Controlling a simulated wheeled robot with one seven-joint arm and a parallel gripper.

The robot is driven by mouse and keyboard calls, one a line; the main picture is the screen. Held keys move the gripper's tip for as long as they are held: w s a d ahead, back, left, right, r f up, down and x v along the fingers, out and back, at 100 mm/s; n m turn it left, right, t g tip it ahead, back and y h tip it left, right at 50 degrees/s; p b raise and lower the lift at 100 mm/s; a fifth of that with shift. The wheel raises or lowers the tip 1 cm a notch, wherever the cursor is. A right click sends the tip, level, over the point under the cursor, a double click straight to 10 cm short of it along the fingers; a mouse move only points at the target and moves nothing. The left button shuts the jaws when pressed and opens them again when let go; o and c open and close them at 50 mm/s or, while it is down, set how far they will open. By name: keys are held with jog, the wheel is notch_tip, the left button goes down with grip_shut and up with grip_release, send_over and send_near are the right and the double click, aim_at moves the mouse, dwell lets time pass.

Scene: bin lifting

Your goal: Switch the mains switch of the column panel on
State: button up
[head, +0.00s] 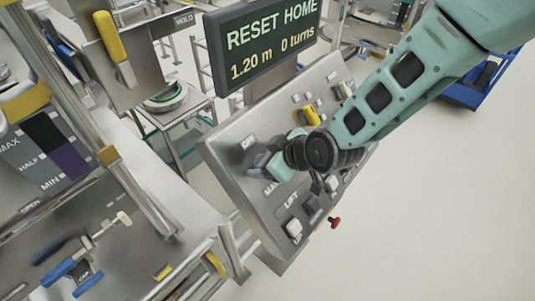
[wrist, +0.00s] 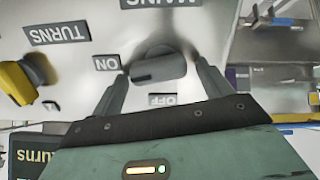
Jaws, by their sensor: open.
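The column panel (head: 225,150) is a tilted grey metal plate in the head view. My gripper (head: 266,163) is at its left part, by the OFF label, and hides the mains switch there. In the wrist view, which shows the panel upside down, the mains switch (wrist: 158,68) is a dark grey rotary knob under the MAINS label (wrist: 160,3). Its bar lies nearly level, with the left end near the ON label (wrist: 106,63). The OFF label (wrist: 168,99) is below it. My gripper (wrist: 161,67) is open, one finger on each side of the knob; contact is unclear.
A yellow knob (wrist: 18,82) by the TURNS label also shows in the head view (head: 311,116). A white knob (head: 294,228) and a red button (head: 334,222) are lower on the panel. A display (head: 262,42) above reads RESET HOME, 1.20 m, 0 turns.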

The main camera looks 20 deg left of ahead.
jog(key=c, duration=1)
jog(key=shift+w+f+m+b, duration=0.1)
jog(key=shift+f+m+b, duration=0.15)
jog(key=shift+m+b, duration=0.65)
jog(key=shift+r+b, duration=0.2)
jog(key=shift+b, duration=0.45)
jog(key=o, duration=1)
jog(key=shift+d+r, duration=0.1)
jog(key=shift+d, duration=0.05)
